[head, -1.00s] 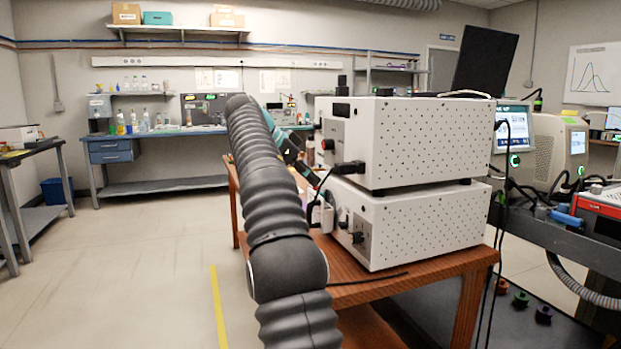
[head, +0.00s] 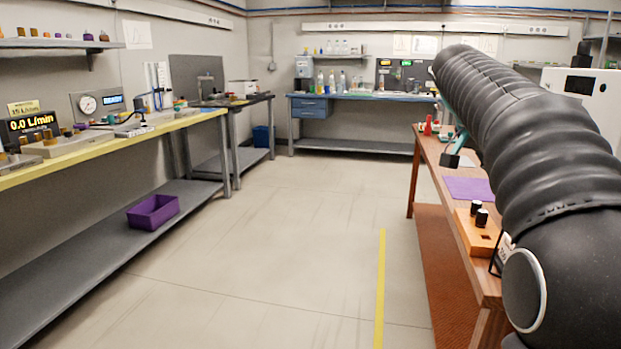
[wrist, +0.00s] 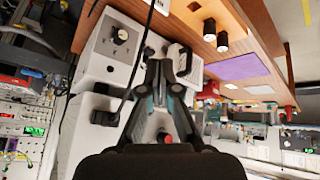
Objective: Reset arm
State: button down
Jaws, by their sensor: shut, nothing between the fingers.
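My gripper (wrist: 160,68) shows in the wrist view with its two dark fingers together and nothing between them. It is in front of the white instrument boxes (wrist: 128,38); I cannot tell the gap to them. My black ribbed arm (head: 535,140) fills the right side of the head view, reaching out over the wooden table (head: 430,150). The arm hides much of the table and of the white box (head: 595,95) behind it. The wrist view is tilted, with the wooden table edge (wrist: 262,20) at upper right.
On the table are a purple mat (head: 470,189) and a wooden block with two black knobs (head: 478,232). A long bench (head: 110,143) stands at left, with a purple bin (head: 153,212) on its lower shelf. The floor (head: 270,240) between is clear.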

jog(key=s+a+f+n+t+y, duration=0.2)
jog(key=s+a+f+n, duration=0.4)
jog(key=s+a+f, duration=0.3)
jog(key=s+a+f+n+t+y, duration=0.2)
jog(key=s+a+f+n+y, duration=0.2)
jog(key=s+a+f, duration=0.6)
jog(key=s+f+n, duration=0.2)
jog(key=s+f, duration=0.2)
jog(key=s, duration=0.2)
jog(key=shift+s+a+f+y, duration=0.2)
jog(key=shift+s+a+y, duration=0.1)
jog(key=shift+s, duration=0.1)
